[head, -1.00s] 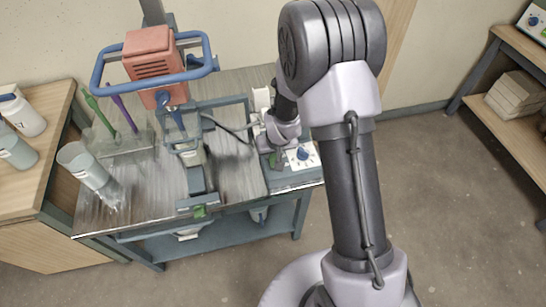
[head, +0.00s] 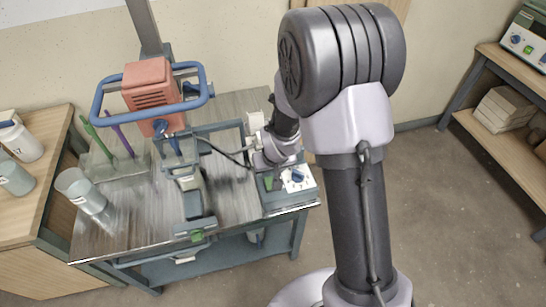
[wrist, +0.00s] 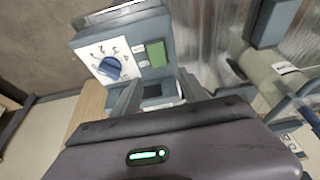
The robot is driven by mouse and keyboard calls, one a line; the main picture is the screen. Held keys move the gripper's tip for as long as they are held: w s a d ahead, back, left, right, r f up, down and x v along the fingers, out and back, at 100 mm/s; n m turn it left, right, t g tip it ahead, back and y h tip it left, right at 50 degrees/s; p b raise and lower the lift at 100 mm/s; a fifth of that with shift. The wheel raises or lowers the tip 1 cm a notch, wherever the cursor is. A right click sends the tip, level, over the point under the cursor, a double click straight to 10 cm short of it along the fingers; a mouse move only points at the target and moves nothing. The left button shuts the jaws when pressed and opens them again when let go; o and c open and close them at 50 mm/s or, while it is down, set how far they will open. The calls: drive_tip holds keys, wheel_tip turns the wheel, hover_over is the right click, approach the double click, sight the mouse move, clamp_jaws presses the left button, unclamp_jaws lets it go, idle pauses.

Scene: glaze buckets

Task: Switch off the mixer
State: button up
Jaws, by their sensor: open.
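The mixer has a red motor housing (head: 152,88) inside a blue ring handle (head: 100,72), on a stand at the left of the metal-topped table. A grey control box (head: 285,203) sits at the table's right end, with a blue knob (head: 298,175) on a white dial and a green switch (head: 268,183). In the wrist view, the knob (wrist: 109,67) is left of the green switch (wrist: 157,54). My gripper (wrist: 158,80) is open, its fingers close to the box on the near side of the green switch. In the head view my arm hides part of the box.
A grey-white cup (head: 80,190) and a rack with green and purple sticks (head: 112,165) stand on the table's left. A wooden bench (head: 35,215) with containers is at far left.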

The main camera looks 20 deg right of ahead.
drive_tip(key=p+v, duration=0.3)
drive_tip(key=v, duration=0.8)
drive_tip(key=shift+r, duration=0.1)
drive_tip(key=s+a+r+m+y+b, duration=0.1)
drive_tip(key=s+a+r+m, duration=0.1)
drive_tip(key=s+r, duration=0.7)
drive_tip(key=s+a+r+m+t+y, duration=0.1)
drive_tip(key=s+a+r+m, duration=0.1)
drive_tip(key=s+r, duration=0.7)
drive_tip(key=shift+s+r+t+b, duration=0.3)
drive_tip(key=shift+s+b, duration=0.05)
drive_tip(key=shift+s, duration=0.6)
